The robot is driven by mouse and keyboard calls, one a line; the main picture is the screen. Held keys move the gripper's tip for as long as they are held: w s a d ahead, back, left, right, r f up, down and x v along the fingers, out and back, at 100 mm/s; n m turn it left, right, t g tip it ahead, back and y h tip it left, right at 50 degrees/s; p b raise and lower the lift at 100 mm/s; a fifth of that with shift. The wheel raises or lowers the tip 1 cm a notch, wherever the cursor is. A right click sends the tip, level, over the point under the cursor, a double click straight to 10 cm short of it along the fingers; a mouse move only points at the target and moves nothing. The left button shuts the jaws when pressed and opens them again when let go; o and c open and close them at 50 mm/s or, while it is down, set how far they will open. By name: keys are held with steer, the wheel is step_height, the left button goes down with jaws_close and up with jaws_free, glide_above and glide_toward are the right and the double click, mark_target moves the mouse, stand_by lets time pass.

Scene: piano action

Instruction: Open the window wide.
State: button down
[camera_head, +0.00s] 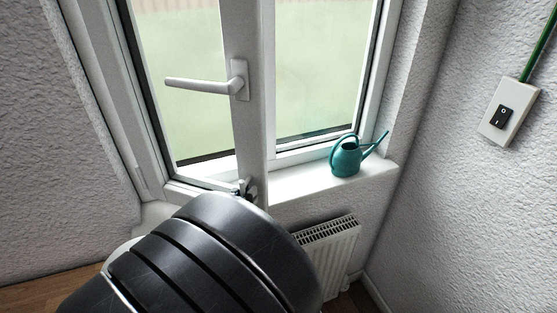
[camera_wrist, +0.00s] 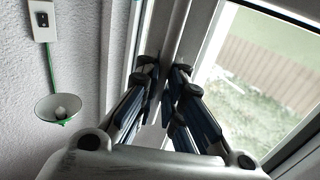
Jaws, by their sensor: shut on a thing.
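The window has a white left sash (camera_head: 247,130) that stands ajar, with its free edge swung a little into the room and its hinge side at the left. Its white handle (camera_head: 205,84) lies level, pointing left. My gripper (camera_head: 245,189) is at the lower part of the sash's free edge, below the handle, mostly hidden by my dark arm in the head view. In the wrist view my gripper (camera_wrist: 166,82) has its fingers on either side of the white sash edge (camera_wrist: 174,45), shut on it. The exact finger contact is partly hidden.
A teal watering can (camera_head: 347,159) stands on the white sill (camera_head: 300,184) at the right. A white radiator (camera_head: 335,265) is below it. A switch (camera_head: 496,117) is on the right wall. The wrist view also shows a hanging lamp (camera_wrist: 52,104).

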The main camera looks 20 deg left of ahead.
steer(key=p+v, duration=0.1)
steer(key=v, duration=0.8)
steer(key=shift+a+p, duration=0.25)
steer(key=shift+p, duration=0.15)
steer(key=shift+w, duration=0.1)
steer(key=c, duration=1.7)
jaws_free()
steer(key=v, duration=1.2)
steer(key=shift+r, duration=0.1)
